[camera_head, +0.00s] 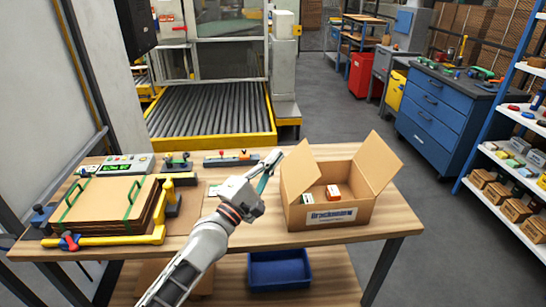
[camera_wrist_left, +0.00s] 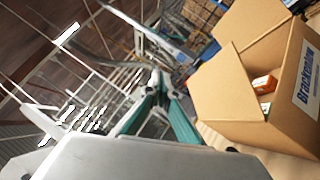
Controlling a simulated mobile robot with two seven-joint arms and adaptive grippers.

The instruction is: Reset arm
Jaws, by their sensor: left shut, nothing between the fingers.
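My left gripper (camera_head: 266,172) is shut and empty, held above the wooden table just left of an open cardboard box. Its teal fingers also show in the left wrist view (camera_wrist_left: 160,92), closed together at the tips. The cardboard box (camera_head: 328,217) stands on the right part of the table with its flaps up. Inside it are a white and red small box (camera_head: 333,192) and a green and white small box (camera_head: 307,198). The cardboard box also shows at the right of the left wrist view (camera_wrist_left: 262,130). My right gripper is in neither view.
A stack of cardboard sheets (camera_head: 108,205) with green straps lies in a yellow frame at the table's left. A control box (camera_head: 127,164) stands behind it. A blue bin (camera_head: 279,270) sits on the lower shelf. A roller conveyor (camera_head: 210,112) lies beyond the table.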

